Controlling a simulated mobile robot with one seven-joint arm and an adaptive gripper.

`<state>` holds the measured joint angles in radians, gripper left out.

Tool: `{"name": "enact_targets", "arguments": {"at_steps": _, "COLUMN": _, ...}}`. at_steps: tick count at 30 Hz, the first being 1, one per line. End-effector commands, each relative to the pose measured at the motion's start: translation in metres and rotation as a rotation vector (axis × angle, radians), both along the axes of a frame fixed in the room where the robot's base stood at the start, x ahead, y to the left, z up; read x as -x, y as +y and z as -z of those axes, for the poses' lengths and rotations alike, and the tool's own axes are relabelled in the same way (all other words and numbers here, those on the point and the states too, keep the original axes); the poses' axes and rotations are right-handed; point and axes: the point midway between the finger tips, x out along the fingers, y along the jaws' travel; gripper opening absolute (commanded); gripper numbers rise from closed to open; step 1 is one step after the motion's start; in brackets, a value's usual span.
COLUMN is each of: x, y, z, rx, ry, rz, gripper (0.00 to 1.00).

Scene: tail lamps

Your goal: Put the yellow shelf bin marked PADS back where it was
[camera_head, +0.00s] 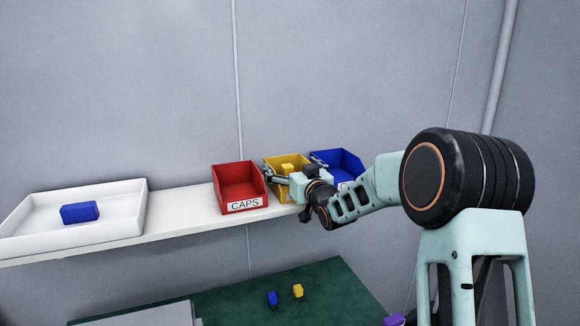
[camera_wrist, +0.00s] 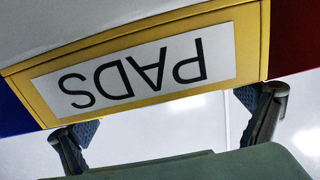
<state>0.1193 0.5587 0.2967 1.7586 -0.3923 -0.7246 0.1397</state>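The yellow shelf bin (camera_head: 272,163) stands on the white shelf, between a red bin and a blue bin, with a yellow block (camera_head: 288,167) inside. My gripper (camera_head: 293,170) is at its front, fingers spread apart towards its two sides, hiding most of its front. In the wrist view the PADS label on the yellow bin (camera_wrist: 252,40) appears upside down and slightly tilted. The spread fingers of my gripper (camera_wrist: 166,115) show by the bin's front edge. I cannot tell whether they touch the bin.
The red CAPS bin (camera_head: 240,188) is close on the left, the blue bin (camera_head: 340,165) close on the right. A white tray (camera_head: 125,223) with a blue block (camera_head: 79,212) sits on the shelf (camera_head: 190,218). Below, small blocks lie on a green surface (camera_head: 335,285).

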Motion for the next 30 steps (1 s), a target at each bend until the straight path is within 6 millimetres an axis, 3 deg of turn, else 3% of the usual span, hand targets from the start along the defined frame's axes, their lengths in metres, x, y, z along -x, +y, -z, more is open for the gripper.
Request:
{"name": "enact_targets", "arguments": {"at_steps": 13, "x": 0.001, "y": -0.001, "z": -0.004, "rx": 0.000, "ry": 0.000, "rz": 0.000, "gripper": 1.00}}
{"name": "enact_targets", "arguments": {"at_steps": 30, "x": 0.092, "y": -0.039, "z": -0.002, "rx": 0.001, "ry": 0.000, "rz": 0.002, "gripper": 1.00}}
